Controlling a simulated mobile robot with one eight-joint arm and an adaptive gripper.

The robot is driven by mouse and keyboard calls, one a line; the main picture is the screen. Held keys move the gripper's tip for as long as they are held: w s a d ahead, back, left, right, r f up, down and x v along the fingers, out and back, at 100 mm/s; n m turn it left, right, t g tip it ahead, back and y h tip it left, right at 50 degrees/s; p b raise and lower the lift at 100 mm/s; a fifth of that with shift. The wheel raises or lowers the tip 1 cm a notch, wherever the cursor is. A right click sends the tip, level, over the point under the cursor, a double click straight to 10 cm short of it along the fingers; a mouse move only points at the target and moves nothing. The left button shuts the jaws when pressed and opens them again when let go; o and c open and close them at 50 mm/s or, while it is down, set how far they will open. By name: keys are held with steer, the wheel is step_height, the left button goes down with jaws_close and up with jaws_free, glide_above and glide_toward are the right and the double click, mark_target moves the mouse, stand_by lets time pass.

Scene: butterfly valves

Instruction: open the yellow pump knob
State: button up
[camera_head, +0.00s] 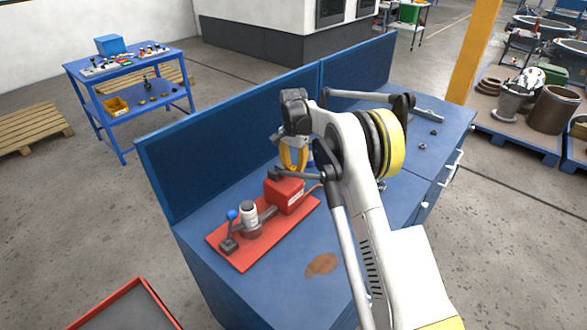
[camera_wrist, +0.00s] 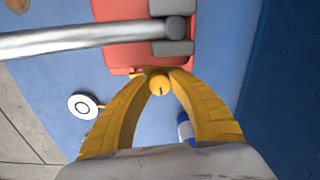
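The yellow knob (camera_wrist: 159,86) is a small round piece with a dark mark, at the end of a red pump body (camera_wrist: 128,55). In the head view the red pump body (camera_head: 284,193) stands on a red base plate (camera_head: 235,260); the knob cannot be made out there. My gripper (camera_head: 293,168) has yellow fingers pointing down beside and above the pump body. In the wrist view the fingertips of my gripper (camera_wrist: 162,74) lie close on both sides of the knob. I cannot tell whether they touch it.
A grey bar (camera_wrist: 80,38) crosses the pump in the wrist view. A white cylinder (camera_head: 248,212) and a blue-tipped lever (camera_head: 231,215) stand on the plate's left part. A blue panel (camera_head: 240,140) backs the blue workbench (camera_head: 285,262), whose front area is mostly clear.

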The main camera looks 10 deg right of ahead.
mark_target(293, 168)
steer(key=o, duration=0.4)
step_height(293, 168, up, 12)
stand_by(0.4)
